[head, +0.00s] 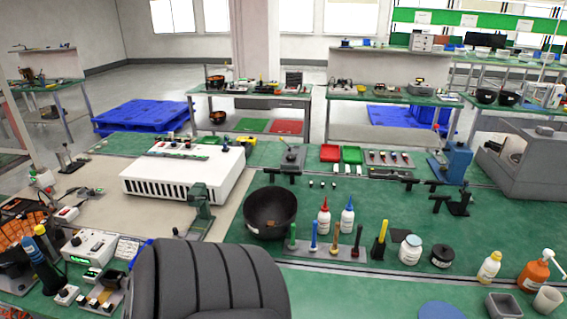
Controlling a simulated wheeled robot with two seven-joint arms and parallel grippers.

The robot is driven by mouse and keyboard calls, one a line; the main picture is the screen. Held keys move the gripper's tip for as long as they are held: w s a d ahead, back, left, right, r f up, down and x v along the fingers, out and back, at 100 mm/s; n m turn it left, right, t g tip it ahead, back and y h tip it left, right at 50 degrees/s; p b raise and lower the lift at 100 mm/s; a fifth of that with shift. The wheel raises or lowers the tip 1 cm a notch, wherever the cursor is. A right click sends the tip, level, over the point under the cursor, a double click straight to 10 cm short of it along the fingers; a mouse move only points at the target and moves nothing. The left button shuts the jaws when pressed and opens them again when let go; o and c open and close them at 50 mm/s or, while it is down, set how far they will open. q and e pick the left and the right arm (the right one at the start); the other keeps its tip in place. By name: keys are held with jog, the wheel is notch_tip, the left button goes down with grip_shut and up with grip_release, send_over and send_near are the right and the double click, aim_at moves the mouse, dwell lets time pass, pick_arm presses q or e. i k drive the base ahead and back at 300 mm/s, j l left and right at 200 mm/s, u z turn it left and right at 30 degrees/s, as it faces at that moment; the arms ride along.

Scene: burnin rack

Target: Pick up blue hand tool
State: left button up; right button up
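Several slim hand tools with coloured handles stand upright in a row on the green bench mat. One with a blue handle (314,236) stands between a green-handled one (293,236) and an orange-handled one (335,237). A dark red one (357,241) and a yellow one (380,238) stand further right. A larger dark blue tool-like object (42,268) leans at the far left; I cannot tell which blue one the task names. Neither of my grippers shows in the head view.
A black bowl (270,213) stands left of the row. Red-capped (323,217) and blue-capped (347,217) bottles stand behind it, white jar (410,250) to the right. A dark ribbed chair back (205,283) blocks the front. A white box unit (187,172) sits behind left.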

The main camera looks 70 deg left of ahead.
aim_at(313, 247)
jog(key=u, duration=1.9)
